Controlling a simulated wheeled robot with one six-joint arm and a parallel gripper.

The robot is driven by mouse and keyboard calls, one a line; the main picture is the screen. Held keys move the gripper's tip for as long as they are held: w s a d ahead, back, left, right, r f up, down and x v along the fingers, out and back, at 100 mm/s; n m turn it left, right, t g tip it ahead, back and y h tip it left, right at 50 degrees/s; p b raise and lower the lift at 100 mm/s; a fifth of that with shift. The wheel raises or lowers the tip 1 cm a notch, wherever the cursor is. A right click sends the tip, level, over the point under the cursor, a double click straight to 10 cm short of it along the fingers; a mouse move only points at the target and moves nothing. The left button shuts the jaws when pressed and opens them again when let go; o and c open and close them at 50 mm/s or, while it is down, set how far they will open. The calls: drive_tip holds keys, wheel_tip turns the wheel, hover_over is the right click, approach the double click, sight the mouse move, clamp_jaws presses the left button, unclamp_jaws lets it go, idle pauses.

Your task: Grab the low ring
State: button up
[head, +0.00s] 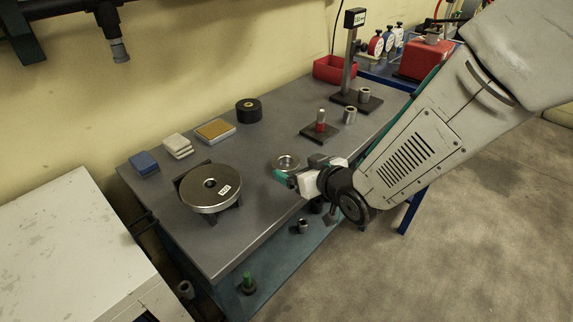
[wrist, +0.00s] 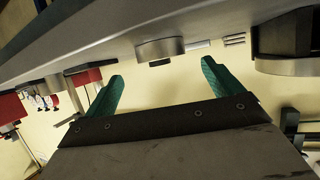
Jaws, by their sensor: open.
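A low metal ring (head: 287,161) lies flat on the grey bench top, near the middle of its front part. In the wrist view, which looks upside down, the ring (wrist: 160,50) sits just beyond and between the fingertips. My gripper (head: 284,179) is at the bench's front edge, right in front of the ring in the head view. Its two green fingers (wrist: 162,68) are spread wide and nothing is between them. I cannot tell from these views whether a fingertip touches the ring; a gap seems to show. In the head view the gripper hides part of the bench edge.
A large labelled metal disc (head: 210,188) stands left of the ring. A red-topped peg on a dark base (head: 320,126) and a metal sleeve (head: 350,115) stand to the right. A black roll (head: 249,111) and pads (head: 215,130) are behind. Bare bench lies between.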

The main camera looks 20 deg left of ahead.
sight(289, 165)
drive_tip(key=x, duration=0.5)
drive_tip(key=shift+s+f, duration=0.15)
drive_tip(key=shift+f, duration=0.25)
drive_tip(key=shift+c, duration=0.2)
drive_tip(key=shift+r, duration=0.1)
drive_tip(key=c, duration=1.5)
drive_tip(key=shift+o, duration=0.2)
